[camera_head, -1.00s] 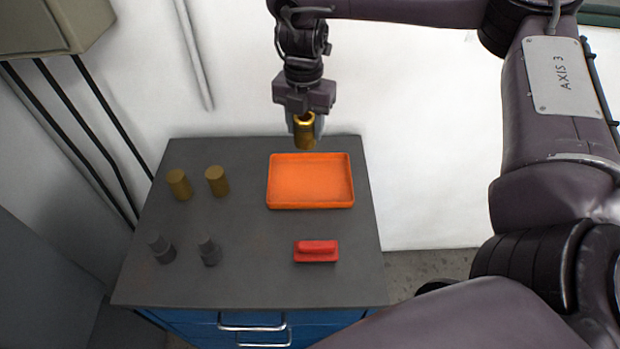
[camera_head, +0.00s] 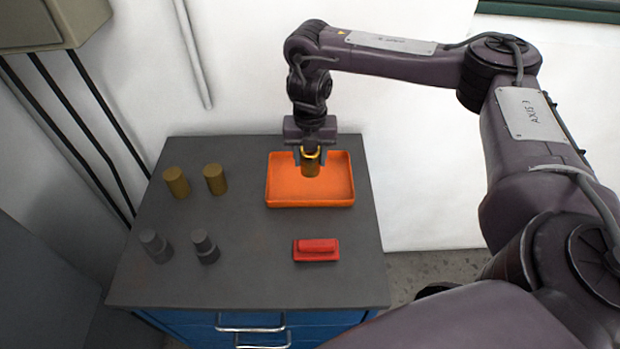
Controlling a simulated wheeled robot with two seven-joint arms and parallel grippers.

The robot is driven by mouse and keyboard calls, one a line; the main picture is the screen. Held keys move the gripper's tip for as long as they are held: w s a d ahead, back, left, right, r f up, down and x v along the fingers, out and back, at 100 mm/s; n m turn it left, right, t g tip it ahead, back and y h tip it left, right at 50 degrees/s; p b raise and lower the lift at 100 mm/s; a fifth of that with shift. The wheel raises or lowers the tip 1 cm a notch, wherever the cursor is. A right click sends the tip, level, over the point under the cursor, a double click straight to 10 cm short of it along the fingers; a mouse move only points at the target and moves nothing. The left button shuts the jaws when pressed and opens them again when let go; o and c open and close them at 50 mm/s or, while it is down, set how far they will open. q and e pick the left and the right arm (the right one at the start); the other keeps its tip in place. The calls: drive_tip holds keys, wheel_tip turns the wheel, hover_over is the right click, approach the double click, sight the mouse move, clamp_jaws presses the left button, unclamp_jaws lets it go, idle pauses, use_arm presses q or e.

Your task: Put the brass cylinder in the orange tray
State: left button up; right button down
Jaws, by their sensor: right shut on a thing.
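A brass cylinder (camera_head: 311,168) is held upright between the fingers of my right gripper (camera_head: 311,156). The gripper points down and is shut on it. The cylinder overlaps the inside of the orange tray (camera_head: 285,201) in the picture, toward its far side. I cannot tell whether its lower end touches the tray floor. The tray is otherwise empty and lies at the back right of the cabinet top. Two duller, brownish cylinders (camera_head: 176,182) and (camera_head: 215,179) stand upright at the back left. My left gripper is not in view.
Two dark grey stepped parts (camera_head: 155,246) and (camera_head: 206,246) stand at the front left of the grey cabinet top (camera_head: 250,275). The middle and front of the top are clear.

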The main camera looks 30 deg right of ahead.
drive_tip(key=shift+f+b, duration=0.45)
drive_tip(key=shift+f, duration=1.55)
wheel_tip(320, 180, down, 2)
drive_tip(key=shift+w+f, duration=0.1)
drive_tip(key=shift+f, duration=0.3)
drive_tip(key=shift+f, duration=0.1)
drive_tip(key=c, duration=0.8)
unclamp_jaws()
drive_tip(key=shift+o, duration=0.2)
wheel_tip(320, 180, up, 12)
drive_tip(key=p, duration=0.2)
drive_tip(key=shift+p, duration=0.35)
